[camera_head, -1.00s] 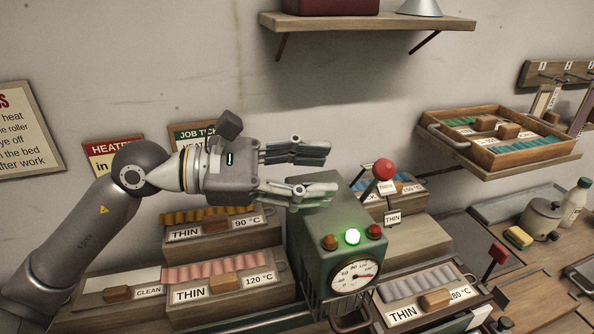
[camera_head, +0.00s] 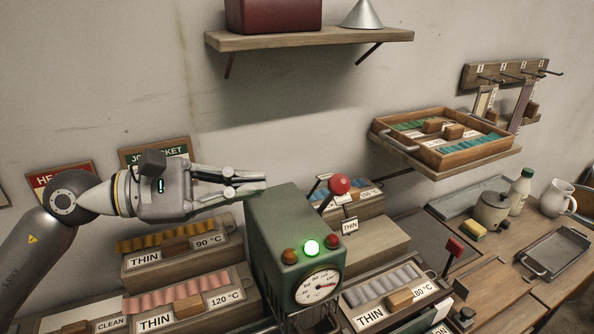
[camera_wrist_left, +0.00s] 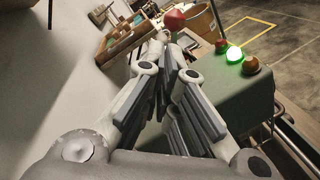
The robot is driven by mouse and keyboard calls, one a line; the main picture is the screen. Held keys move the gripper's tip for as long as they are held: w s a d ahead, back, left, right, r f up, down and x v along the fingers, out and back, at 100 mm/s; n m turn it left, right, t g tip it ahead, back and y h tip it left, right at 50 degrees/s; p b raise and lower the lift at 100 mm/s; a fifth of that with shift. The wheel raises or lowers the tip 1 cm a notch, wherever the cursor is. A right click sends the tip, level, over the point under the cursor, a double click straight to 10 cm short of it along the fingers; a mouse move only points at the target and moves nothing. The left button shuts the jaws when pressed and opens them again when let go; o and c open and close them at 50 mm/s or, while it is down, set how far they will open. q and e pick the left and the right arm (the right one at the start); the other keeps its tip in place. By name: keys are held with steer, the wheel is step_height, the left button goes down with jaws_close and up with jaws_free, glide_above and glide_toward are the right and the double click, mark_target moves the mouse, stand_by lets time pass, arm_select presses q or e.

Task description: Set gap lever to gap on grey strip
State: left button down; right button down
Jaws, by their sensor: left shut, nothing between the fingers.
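My left gripper (camera_head: 262,181) is shut and empty, with its fingertips above the far left top edge of the green machine (camera_head: 276,222). A lever with a red ball knob (camera_head: 339,185) stands at the machine's right side, to the right of my fingertips and apart from them. It also shows beyond my fingertips in the left wrist view (camera_wrist_left: 175,20). A small plate reading THIN (camera_head: 350,227) is below the knob. The grey strip (camera_head: 382,285) lies in a wooden tray at the right front, labelled THIN and apparently 180 °C. My right gripper is not in view.
A green lamp (camera_head: 312,247) glows on the machine above a dial (camera_head: 318,287). Trays with yellow (camera_head: 160,241) and pink (camera_head: 160,299) strips stand left. A second red-handled lever (camera_head: 454,247) stands right. A shelf (camera_head: 310,39) hangs above.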

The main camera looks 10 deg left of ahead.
mark_target(326, 202)
arm_select(q)
steer(key=w+a+m+t+p, duration=0.1)
steer(key=w+a+m+p, duration=0.2)
steer(key=m, duration=0.5)
steer(key=shift+h, duration=0.4)
steer(key=p+x, duration=0.2)
steer(key=x, duration=0.1)
steer(key=p+x, duration=0.1)
steer(key=x, duration=0.2)
steer(key=p+x, duration=0.2)
steer(key=x, duration=0.1)
steer(key=shift+w+d+p, duration=0.1)
steer(key=shift+w+p, duration=0.25)
steer(key=shift+w, duration=0.1)
steer(key=shift+s+d+f+p, duration=0.1)
steer(key=shift+s+d+p, duration=0.9)
steer(key=shift+p, duration=0.15)
steer(key=shift+s+d+p, duration=0.25)
steer(key=shift+s+p, duration=0.1)
steer(key=shift+s, duration=0.1)
steer(key=shift+d+f, duration=0.1)
steer(key=shift+d, duration=0.05)
